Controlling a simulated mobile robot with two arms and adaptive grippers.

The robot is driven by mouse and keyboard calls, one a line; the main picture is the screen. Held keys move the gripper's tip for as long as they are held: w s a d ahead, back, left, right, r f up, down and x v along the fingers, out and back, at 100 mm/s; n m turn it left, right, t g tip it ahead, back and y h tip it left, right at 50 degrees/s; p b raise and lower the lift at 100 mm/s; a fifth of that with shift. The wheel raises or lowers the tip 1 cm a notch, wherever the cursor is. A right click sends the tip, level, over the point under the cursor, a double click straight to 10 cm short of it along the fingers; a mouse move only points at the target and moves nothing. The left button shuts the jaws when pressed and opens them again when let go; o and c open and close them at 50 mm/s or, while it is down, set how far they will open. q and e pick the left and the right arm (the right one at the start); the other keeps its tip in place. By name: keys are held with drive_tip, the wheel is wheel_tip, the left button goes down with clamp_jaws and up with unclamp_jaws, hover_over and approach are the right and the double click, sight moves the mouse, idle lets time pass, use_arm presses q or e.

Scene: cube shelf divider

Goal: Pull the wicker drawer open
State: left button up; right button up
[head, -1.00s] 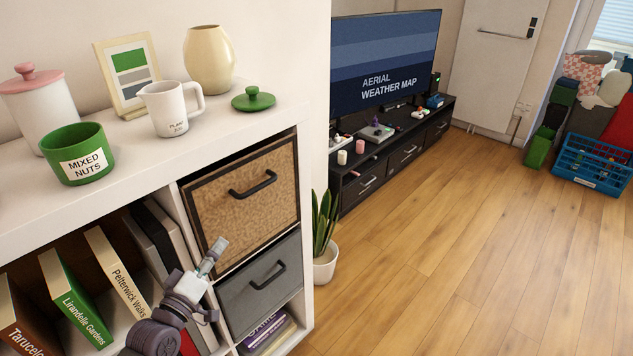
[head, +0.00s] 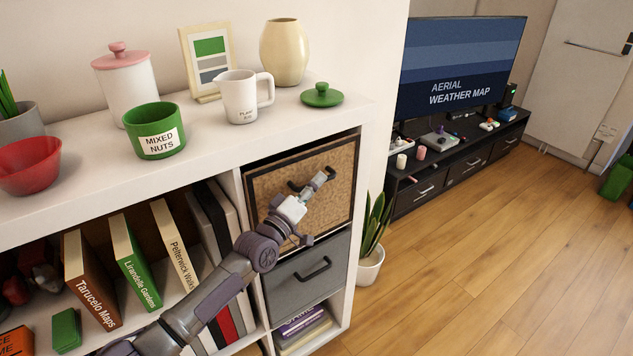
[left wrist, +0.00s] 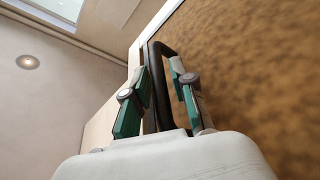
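The wicker drawer (head: 335,208) is a tan woven front with a dark frame in the upper right cube of the white shelf. It sits in its cube and looks closed. Its dark handle (head: 296,187) is partly hidden by my left gripper (head: 322,177), which is at the drawer front. In the left wrist view the drawer front (left wrist: 265,75) fills the right side. There the dark handle (left wrist: 159,85) runs between the two green-padded fingers of my left gripper (left wrist: 161,66). The fingers stand apart, with a gap showing beside the handle. My right gripper is not in view.
A grey drawer (head: 300,278) with a dark handle is below. Books (head: 135,260) fill the cube to the left. A white jug (head: 240,97), green lid (head: 322,94) and green bowl (head: 156,130) stand on top. A potted plant (head: 371,262) is beside the shelf; the floor (head: 480,260) is clear.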

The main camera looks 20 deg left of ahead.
use_arm(q)
drive_tip(key=shift+w+d+r, duration=0.1)
drive_tip(key=shift+w+d, duration=0.05)
drive_tip(key=shift+w, duration=0.2)
clamp_jaws()
